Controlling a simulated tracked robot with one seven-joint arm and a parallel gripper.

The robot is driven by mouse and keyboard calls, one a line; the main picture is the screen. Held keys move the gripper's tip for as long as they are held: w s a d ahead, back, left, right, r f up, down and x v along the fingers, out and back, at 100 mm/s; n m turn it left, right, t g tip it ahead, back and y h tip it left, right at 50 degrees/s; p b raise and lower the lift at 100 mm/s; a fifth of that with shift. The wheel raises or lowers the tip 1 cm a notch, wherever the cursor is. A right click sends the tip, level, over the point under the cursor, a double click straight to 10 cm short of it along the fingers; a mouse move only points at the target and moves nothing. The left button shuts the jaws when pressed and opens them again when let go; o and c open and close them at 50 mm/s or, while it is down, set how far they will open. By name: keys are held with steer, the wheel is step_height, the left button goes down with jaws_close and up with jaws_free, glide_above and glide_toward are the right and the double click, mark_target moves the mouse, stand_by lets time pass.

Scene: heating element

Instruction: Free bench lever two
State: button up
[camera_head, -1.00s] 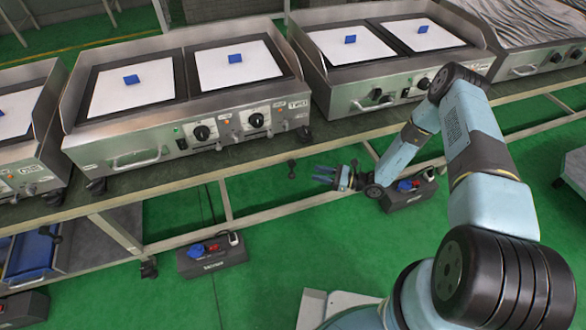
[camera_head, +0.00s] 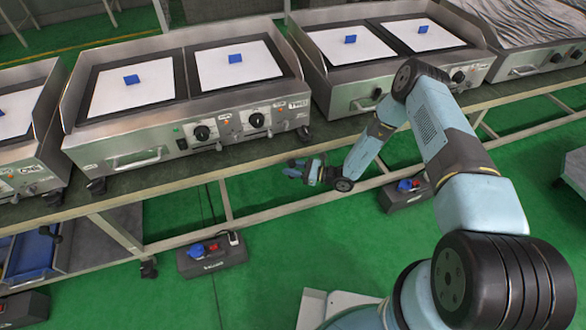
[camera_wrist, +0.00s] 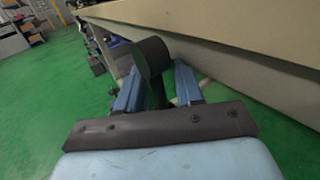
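The bench lever has a dark round knob (camera_wrist: 150,57) on a short dark stem. In the wrist view it stands between the two blue fingers of my gripper (camera_wrist: 158,75), with the stem running down between them. Gaps show between the stem and the fingers, so the gripper looks open around the lever and not clamped. In the head view my gripper (camera_head: 293,169) is just below the front edge of the bench (camera_head: 215,168), under the griddle marked TWO (camera_head: 225,118). The lever is mostly hidden there by the gripper.
The bench underside and front edge (camera_wrist: 235,60) lie close on the right in the wrist view. A lower bench rail (camera_head: 262,222) runs below my gripper. Dark boxes with blue plugs (camera_head: 210,254) stand on the green floor. Floor in front is clear.

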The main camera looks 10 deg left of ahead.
steer(key=shift+c, duration=0.5)
steer(key=c, duration=0.4)
jaws_close()
steer(key=shift+w, duration=0.1)
